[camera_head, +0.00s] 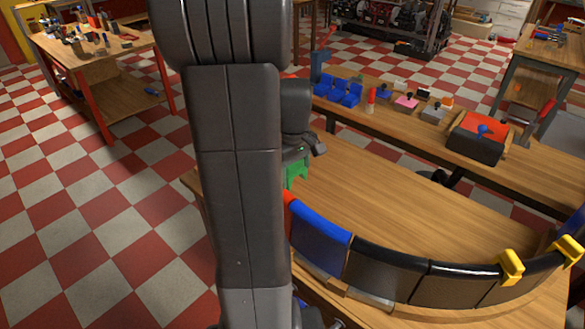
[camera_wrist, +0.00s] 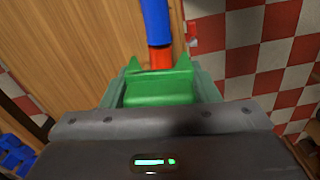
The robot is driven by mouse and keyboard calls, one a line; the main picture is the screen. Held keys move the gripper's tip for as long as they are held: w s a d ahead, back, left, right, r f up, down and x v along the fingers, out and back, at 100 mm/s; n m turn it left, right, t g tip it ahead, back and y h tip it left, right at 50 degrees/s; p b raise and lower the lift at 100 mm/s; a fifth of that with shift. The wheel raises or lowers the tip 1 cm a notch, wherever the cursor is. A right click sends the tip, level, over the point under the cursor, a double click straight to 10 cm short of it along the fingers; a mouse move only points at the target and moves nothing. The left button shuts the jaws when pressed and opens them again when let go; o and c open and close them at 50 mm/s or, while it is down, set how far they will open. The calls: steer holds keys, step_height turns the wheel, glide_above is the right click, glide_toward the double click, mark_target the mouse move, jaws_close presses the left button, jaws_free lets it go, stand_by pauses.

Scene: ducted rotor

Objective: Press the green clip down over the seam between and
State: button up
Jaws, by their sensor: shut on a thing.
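My gripper (camera_head: 300,152) is shut on the green clip (camera_head: 296,170), which hangs from it above the wooden table. In the wrist view the green clip (camera_wrist: 160,88) fills the space in front of my gripper (camera_wrist: 158,112), its two prongs pointing away. A curved duct ring lies on the table, with a blue segment (camera_head: 320,241), a red segment (camera_head: 288,207) and black segments (camera_head: 386,268). In the wrist view the red piece (camera_wrist: 160,58) and blue piece (camera_wrist: 155,22) lie just beyond the clip. My arm hides part of the ring's left end.
Yellow clips (camera_head: 510,267) sit on the black part of the ring at the right. A back bench (camera_head: 440,140) holds blue bins (camera_head: 345,91), small tools and a red-and-black box (camera_head: 478,138). The wooden table (camera_head: 390,190) inside the ring is clear.

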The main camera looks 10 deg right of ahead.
mark_target(294, 198)
steer(key=shift+w+f+b, duration=0.1)
steer(key=shift+f+b, duration=3.3)
steer(key=shift+f, duration=1.4)
steer(key=shift+f, duration=0.15)
steer(key=o, duration=1)
steer(key=shift+o, duration=0.2)
step_height(294, 198, up, 14)
steer(key=shift+f, duration=0.1)
step_height(294, 198, down, 14)
steer(key=shift+r, duration=0.2)
